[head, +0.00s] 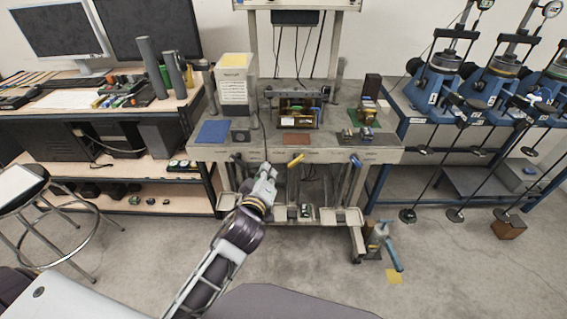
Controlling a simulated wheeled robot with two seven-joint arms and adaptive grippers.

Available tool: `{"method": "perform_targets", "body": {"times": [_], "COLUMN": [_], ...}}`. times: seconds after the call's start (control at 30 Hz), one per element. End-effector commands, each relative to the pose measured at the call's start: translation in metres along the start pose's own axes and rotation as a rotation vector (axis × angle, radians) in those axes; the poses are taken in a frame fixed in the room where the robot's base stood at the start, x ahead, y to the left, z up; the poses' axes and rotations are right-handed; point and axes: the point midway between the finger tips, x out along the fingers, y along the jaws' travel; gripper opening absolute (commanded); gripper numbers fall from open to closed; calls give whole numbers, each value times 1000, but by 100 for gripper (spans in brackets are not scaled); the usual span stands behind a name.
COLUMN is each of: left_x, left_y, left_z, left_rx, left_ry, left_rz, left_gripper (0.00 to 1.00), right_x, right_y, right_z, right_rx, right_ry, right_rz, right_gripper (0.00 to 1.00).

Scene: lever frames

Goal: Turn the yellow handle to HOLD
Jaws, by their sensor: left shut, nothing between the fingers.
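The yellow handle (296,160) sits on the front panel of the grey workbench (330,155), near its middle. It is tilted, with its right end higher than its left. Any HOLD marking is too small to read. My left gripper (267,172) is shut and empty in front of the panel, a little left of the yellow handle. A gap shows between them in the picture; the depth between them is hard to judge. My right gripper is out of view.
A black handle (238,158) is left of the yellow one and a blue handle (356,161) is right of it, on the same panel. Blue machines (440,85) stand at the right. A stool (35,195) stands at the left.

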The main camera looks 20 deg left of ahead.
Motion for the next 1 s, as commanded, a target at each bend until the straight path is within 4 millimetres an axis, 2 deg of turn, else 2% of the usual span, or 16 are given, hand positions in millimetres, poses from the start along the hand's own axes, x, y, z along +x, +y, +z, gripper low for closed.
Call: {"method": "perform_targets", "body": {"times": [0.57, 1.0], "left_x": [4, 32], "left_y": [0, 0], "left_z": [0, 0], "left_rx": [-2, -1], "left_ry": [0, 0], "left_rz": [0, 0], "left_gripper": [0, 0], "right_x": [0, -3], "right_y": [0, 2], "right_z": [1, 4], "right_rx": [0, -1], "right_ry": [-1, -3], "right_rz": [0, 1], "right_gripper": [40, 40]}}
